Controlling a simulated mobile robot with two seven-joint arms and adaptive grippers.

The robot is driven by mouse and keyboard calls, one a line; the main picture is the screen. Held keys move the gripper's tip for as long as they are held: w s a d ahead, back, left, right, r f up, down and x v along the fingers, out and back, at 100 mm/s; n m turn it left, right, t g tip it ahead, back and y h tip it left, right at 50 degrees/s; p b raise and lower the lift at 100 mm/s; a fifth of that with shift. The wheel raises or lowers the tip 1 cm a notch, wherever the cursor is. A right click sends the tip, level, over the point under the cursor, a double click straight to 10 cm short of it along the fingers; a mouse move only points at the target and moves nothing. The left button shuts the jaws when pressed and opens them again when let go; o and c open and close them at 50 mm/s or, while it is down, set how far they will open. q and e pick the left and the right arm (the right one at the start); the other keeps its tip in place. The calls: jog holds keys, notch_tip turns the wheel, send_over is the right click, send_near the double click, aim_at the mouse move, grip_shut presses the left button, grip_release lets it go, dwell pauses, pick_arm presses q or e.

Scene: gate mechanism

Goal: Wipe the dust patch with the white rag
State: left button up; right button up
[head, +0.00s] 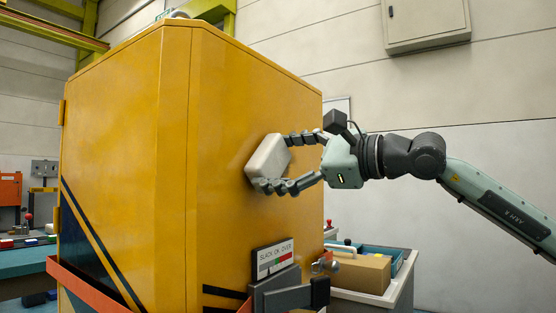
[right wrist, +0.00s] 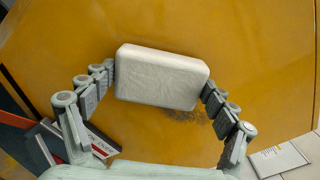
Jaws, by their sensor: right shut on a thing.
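The white rag (head: 267,157) looks like a thick rounded block. My right gripper (head: 272,161) is shut on it, with one finger at each end, and holds it at the side face of the yellow cabinet (head: 225,115). In the right wrist view the rag (right wrist: 162,76) lies across the middle between the fingers. The dust patch (right wrist: 186,116) shows there as a dark speckled smudge on the yellow panel, just below the rag's lower right edge. The rag may hide part of it. I cannot make out the patch in the head view. My left gripper is not in view.
A small sign (head: 272,258) and a grey metal bracket (head: 285,298) stick out low on the cabinet, below the rag. A cardboard box (head: 358,272) stands on a bench at the lower right. The panel around the rag is clear.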

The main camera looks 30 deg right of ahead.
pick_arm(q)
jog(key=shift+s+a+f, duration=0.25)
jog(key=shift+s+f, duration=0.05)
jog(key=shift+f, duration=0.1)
pick_arm(e)
jog(key=shift+w, duration=0.15)
